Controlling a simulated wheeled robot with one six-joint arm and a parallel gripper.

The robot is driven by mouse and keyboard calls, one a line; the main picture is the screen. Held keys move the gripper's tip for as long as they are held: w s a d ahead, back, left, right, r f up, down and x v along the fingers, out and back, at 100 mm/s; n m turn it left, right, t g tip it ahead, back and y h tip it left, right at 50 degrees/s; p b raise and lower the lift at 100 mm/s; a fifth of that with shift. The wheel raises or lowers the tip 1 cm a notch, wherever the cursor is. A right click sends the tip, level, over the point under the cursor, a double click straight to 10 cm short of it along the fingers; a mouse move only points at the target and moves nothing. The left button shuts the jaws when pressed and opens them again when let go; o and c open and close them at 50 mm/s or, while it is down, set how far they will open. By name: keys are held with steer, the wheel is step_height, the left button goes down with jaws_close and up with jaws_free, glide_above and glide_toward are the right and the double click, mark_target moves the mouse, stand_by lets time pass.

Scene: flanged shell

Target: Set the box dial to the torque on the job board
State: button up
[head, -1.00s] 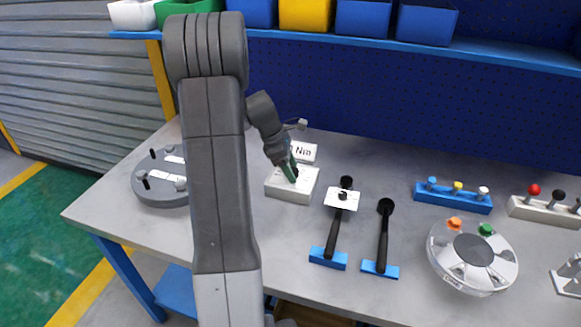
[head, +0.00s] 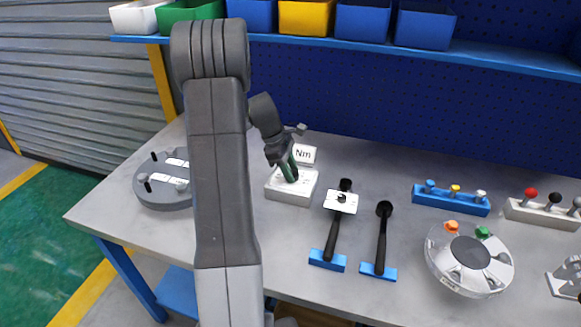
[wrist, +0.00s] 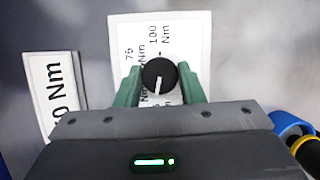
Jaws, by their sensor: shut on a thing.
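The dial box (head: 289,194) is a white block on the bench, left of two torque wrenches. Its black round knob (wrist: 165,72) has a white pointer line, which points down the wrist view, towards my gripper's body. Labels 75 Nm and 100 Nm show on the box top (wrist: 190,30) beyond the knob; lower labels are partly hidden by the knob and fingers. My gripper (wrist: 160,76), with green fingers, is shut on the knob from both sides. The job board (head: 304,154) is a white card behind the box; only "0 Nm" is readable in the wrist view (wrist: 53,88).
A grey round flange (head: 160,196) is at left, partly behind my arm. A clear-rimmed round shell (head: 470,258) and peg racks (head: 450,199) are at right.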

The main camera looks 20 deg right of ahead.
steer(key=m+p, duration=0.1)
steer(key=m, duration=0.1)
steer(key=m+g+y+p, duration=0.1)
steer(key=m, duration=0.1)
steer(key=shift+w+d+r+m, duration=0.1)
steer(key=shift+w+r+m, duration=0.05)
steer(key=shift+m, duration=0.15)
steer(key=shift+m+g+y+p, duration=0.4)
steer(key=shift+m+y+p, duration=0.45)
steer(key=shift+m, duration=1.35)
steer(key=o, duration=1)
steer(key=d+b+v, duration=0.1)
steer(key=v, duration=1.2)
steer(key=shift+w+a+r, duration=0.15)
steer(key=shift+a+r, duration=0.1)
steer(key=shift+a, duration=0.05)
